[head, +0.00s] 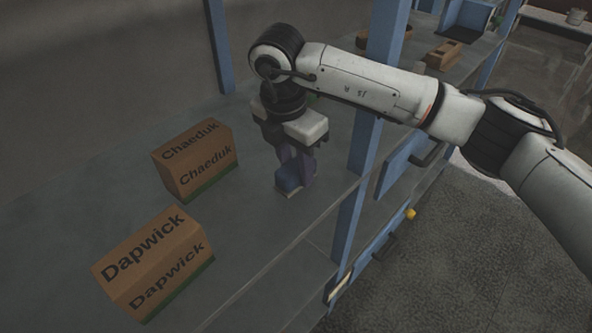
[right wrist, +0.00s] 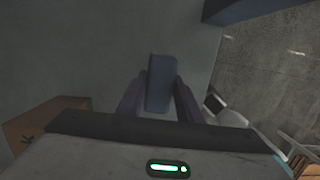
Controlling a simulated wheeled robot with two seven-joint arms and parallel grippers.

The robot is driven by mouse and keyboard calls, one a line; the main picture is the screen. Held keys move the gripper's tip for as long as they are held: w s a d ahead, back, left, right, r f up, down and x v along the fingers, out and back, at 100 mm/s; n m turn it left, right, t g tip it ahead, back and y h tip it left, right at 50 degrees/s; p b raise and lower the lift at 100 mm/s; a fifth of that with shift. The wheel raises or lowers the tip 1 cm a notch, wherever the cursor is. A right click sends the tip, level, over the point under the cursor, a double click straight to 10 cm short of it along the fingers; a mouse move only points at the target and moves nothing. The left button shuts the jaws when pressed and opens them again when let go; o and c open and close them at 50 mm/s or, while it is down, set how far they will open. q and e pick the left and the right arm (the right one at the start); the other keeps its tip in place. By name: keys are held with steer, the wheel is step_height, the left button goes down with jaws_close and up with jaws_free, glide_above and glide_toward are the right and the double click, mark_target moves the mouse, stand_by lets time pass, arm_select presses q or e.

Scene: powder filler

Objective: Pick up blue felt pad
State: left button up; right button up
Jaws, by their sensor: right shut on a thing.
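The blue felt pad (head: 288,179) is a small blue block at the lower end of my right gripper (head: 296,172). The gripper points down over the grey shelf surface and is shut on the pad. In the right wrist view the pad (right wrist: 160,84) stands between the two dark fingers (right wrist: 160,95), one on each side. I cannot tell whether the pad's underside touches the shelf. My left gripper is not in view.
A brown box marked Chaeduk (head: 195,160) stands left of the gripper, and a box marked Dapwick (head: 152,263) stands nearer the front. A blue post (head: 362,150) rises close to the right of the gripper. The grey surface (head: 262,235) in front is clear.

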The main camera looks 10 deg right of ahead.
mark_target(296, 164)
steer(key=shift+r+p, duration=0.3)
steer(key=shift+p, duration=0.05)
step_height(296, 164, up, 10)
steer(key=shift+f+b, duration=0.1)
steer(key=shift+b, duration=0.6)
steer(key=o, duration=0.5)
steer(key=c, duration=0.4)
